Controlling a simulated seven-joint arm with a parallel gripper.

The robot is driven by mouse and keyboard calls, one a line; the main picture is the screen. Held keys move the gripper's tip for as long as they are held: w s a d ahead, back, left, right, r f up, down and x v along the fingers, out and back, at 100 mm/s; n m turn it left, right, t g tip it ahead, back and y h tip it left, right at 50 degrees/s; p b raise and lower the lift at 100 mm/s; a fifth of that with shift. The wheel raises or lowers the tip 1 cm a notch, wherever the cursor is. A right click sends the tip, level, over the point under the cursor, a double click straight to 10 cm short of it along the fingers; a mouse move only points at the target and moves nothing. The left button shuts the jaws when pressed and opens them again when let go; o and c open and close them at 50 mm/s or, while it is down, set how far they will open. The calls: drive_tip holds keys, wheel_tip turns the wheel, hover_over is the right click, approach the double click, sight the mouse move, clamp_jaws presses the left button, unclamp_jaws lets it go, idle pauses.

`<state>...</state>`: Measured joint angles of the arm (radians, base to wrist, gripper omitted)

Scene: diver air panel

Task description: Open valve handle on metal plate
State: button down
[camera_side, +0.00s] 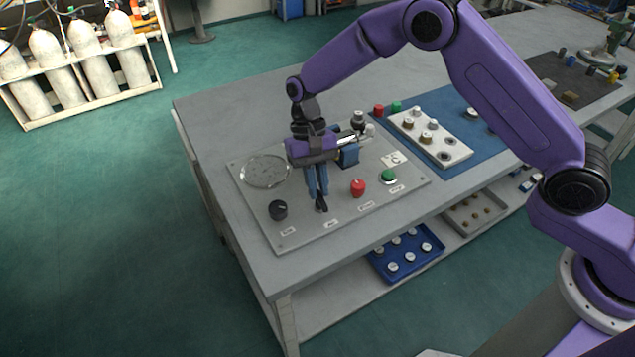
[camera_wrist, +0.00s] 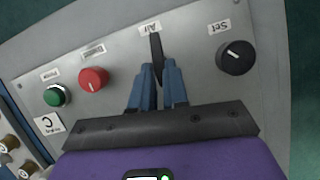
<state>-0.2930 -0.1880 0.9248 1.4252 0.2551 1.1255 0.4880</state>
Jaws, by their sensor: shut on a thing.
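The metal plate (camera_side: 290,230) lies on the grey table, and it also fills much of the wrist view (camera_wrist: 205,35). A slim black valve handle (camera_side: 321,206) stands on the plate above its label. In the wrist view the black handle (camera_wrist: 156,47) sits under the label "Air". My gripper (camera_side: 319,195) points down at it, and its blue fingers (camera_wrist: 158,72) are shut on the handle.
A black "Set" knob (camera_side: 278,210), a red knob (camera_side: 358,187) and a green button (camera_side: 389,176) flank the handle. A round gauge (camera_side: 265,171) and a metal fitting with a blue block (camera_side: 349,155) stand behind. A blue mat (camera_side: 470,165) lies right.

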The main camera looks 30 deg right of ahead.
drive_tip(key=c, duration=1.1)
unclamp_jaws()
drive_tip(key=v, duration=1.7)
drive_tip(key=shift+d+r, duration=0.1)
drive_tip(key=shift+r, duration=0.1)
